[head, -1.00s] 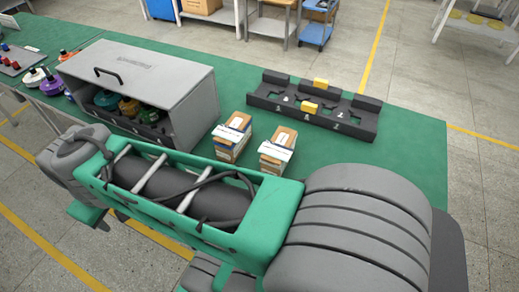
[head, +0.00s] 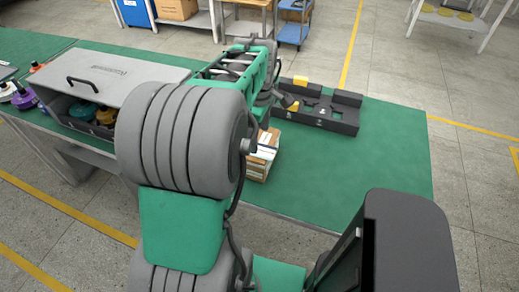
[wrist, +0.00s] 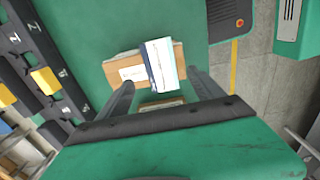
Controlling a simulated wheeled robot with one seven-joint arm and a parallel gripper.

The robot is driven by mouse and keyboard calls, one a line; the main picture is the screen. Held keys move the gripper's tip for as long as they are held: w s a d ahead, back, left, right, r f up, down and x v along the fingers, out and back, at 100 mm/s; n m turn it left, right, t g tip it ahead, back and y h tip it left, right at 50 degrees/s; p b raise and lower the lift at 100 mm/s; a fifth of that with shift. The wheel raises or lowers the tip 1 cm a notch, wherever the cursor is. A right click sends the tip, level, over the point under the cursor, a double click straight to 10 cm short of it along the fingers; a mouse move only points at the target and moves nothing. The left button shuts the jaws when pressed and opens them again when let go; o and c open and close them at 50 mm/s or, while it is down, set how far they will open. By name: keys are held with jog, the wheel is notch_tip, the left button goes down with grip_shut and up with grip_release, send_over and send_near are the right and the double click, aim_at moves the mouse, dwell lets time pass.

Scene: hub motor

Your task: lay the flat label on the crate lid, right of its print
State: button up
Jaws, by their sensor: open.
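The grey crate lid (head: 122,82) shows at the left in the head view, with faint print (head: 108,70) near its far side and a black handle at its left. My arm hides its right end. My open gripper (wrist: 160,78) is in the wrist view, its two fingers on either side of a cardboard box (wrist: 178,52). A white, blue-edged flat piece (wrist: 160,66) lies across that box, between and ahead of the fingers; I cannot tell for sure that it is the label. Nothing is visibly gripped. The gripper is hidden behind my arm in the head view.
A small carton (head: 262,155) stands beside my arm. A black numbered rack (head: 325,110) with yellow blocks lies beyond it on the green table (head: 390,150), whose right part is clear. Coloured parts (head: 85,110) sit in the crate's open front.

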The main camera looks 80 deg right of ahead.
aim_at(260, 150)
notch_tip(260, 150, down, 4)
jog(key=shift+f+p, duration=0.15)
jog(key=shift+p, duration=0.15)
jog(key=shift+s, duration=0.1)
jog(key=shift+a, duration=0.1)
jog(key=shift+c, duration=0.3)
jog(key=c, duration=1.5)
